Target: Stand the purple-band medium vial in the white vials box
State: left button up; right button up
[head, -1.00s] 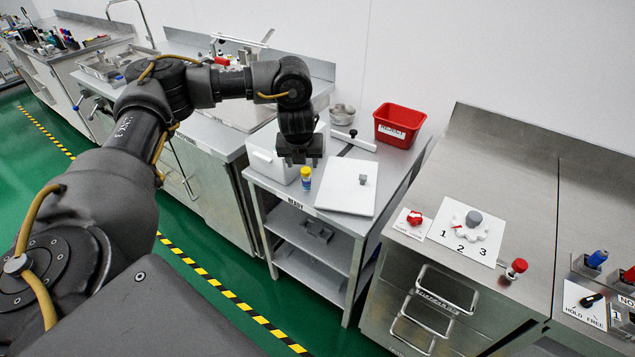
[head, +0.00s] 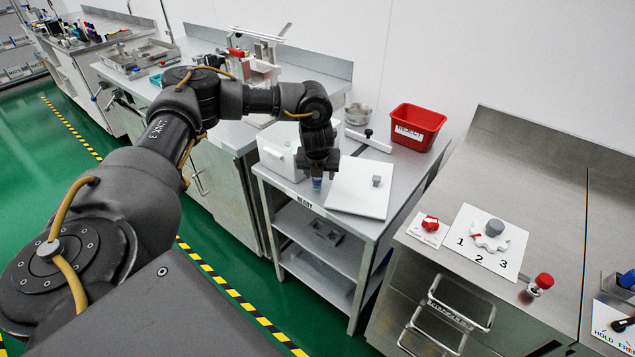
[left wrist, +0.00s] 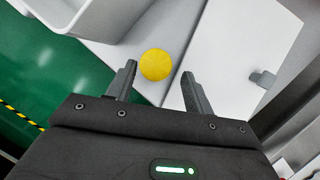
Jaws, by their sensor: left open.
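A vial with a yellow cap (left wrist: 156,64) stands on the cart top, and the left wrist view looks down on its cap. Its lower body, bluish in the head view (head: 317,184), shows just under my left gripper (head: 318,173). I cannot make out a purple band. My left gripper is open above the vial, with the cap showing between and slightly beyond its fingertips in the left wrist view (left wrist: 158,75). A white box (head: 272,159) stands just left of the vial; its rim shows at the upper left of the wrist view (left wrist: 62,24). My right gripper is not in view.
A white panel with a grey knob (head: 350,203) lies right of the vial. Behind are a red bin (head: 418,127), a metal bowl (head: 358,114) and a white bar with a black knob (head: 368,141). A steel counter with a numbered dial plate (head: 465,241) stands right.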

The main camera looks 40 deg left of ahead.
aim_at(317, 180)
pick_arm(q)
jog(key=shift+s+a, duration=0.1)
jog(key=x, duration=0.3)
jog(key=p+x, duration=0.1)
jog(key=x, duration=0.1)
jog(key=shift+s+a+f, duration=0.1)
jog(key=shift+a, duration=0.2)
jog(key=shift+c, duration=0.3)
grip_shut()
